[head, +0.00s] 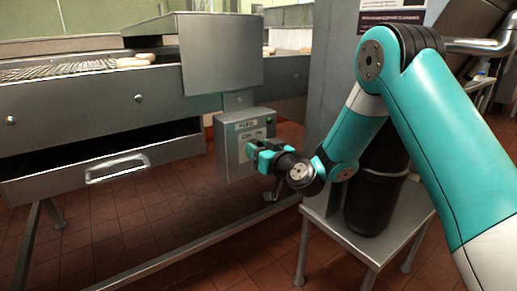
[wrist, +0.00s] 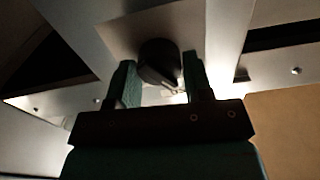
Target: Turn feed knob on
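The feed knob (wrist: 158,60) is dark and rounded and shows in the wrist view on a pale metal face. It sits between the two fingers of my gripper (wrist: 160,72), one finger on each side. The fingers are spread apart; whether either one touches the knob is hard to tell. In the head view my gripper (head: 254,150) is at the front of the grey control box (head: 231,165), which carries a small label and an OFF/ON marking. There my gripper hides the knob, so its setting cannot be read.
A steel machine with an open drawer (head: 85,180) and a conveyor grid (head: 70,69) stands to the left. A low metal stand (head: 400,226) holding a dark container (head: 375,190) is right of the box. Frame rails run below; tiled floor (head: 150,210) lies beneath.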

